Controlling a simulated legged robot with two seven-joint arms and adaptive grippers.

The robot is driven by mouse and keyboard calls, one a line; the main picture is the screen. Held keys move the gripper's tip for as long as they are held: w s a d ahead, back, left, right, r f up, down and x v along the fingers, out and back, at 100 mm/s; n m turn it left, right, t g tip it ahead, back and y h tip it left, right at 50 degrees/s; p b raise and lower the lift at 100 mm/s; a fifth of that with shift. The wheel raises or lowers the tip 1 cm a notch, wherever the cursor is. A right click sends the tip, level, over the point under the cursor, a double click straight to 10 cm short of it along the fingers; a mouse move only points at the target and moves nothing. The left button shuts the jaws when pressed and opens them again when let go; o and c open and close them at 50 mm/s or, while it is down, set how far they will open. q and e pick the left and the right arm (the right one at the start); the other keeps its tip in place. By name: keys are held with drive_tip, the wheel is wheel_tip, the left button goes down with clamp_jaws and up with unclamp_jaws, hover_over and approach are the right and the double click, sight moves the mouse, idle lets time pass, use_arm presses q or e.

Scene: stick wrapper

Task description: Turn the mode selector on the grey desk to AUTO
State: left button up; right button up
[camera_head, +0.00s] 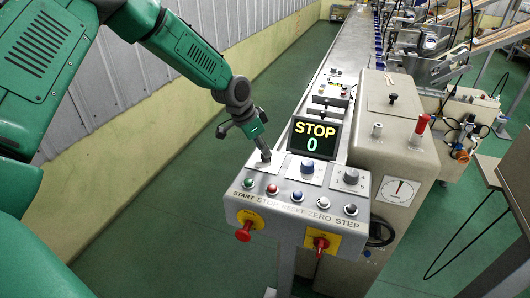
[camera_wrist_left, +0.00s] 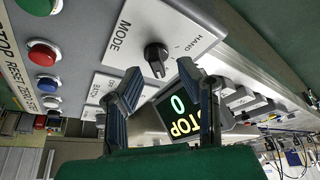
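The grey desk (camera_head: 330,208) stands in the middle of the head view. The mode selector (camera_wrist_left: 156,55) is a black knob on a light plate marked MODE and HAND in the left wrist view. No AUTO label is readable, and I cannot tell the knob's exact setting. My left gripper (camera_head: 264,153) is over the selector's plate at the desk's upper left and hides most of the knob there. In the left wrist view my left gripper (camera_wrist_left: 160,70) is open, its fingers apart, with the knob just beyond and between the tips; contact cannot be told. My right gripper is out of view.
A display (camera_head: 315,138) reading STOP 0 stands close to the right of my left gripper. Two more knobs (camera_head: 307,166) (camera_head: 351,176), a row of push buttons (camera_head: 296,195) and a red emergency knob (camera_head: 244,232) are on the desk. A beige cabinet (camera_head: 395,140) adjoins it.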

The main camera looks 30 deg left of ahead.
use_arm(q)
drive_tip(key=v, duration=0.9)
drive_tip(key=shift+a+r, duration=0.2)
drive_tip(key=shift+a, duration=0.05)
drive_tip(key=shift+s, duration=0.1)
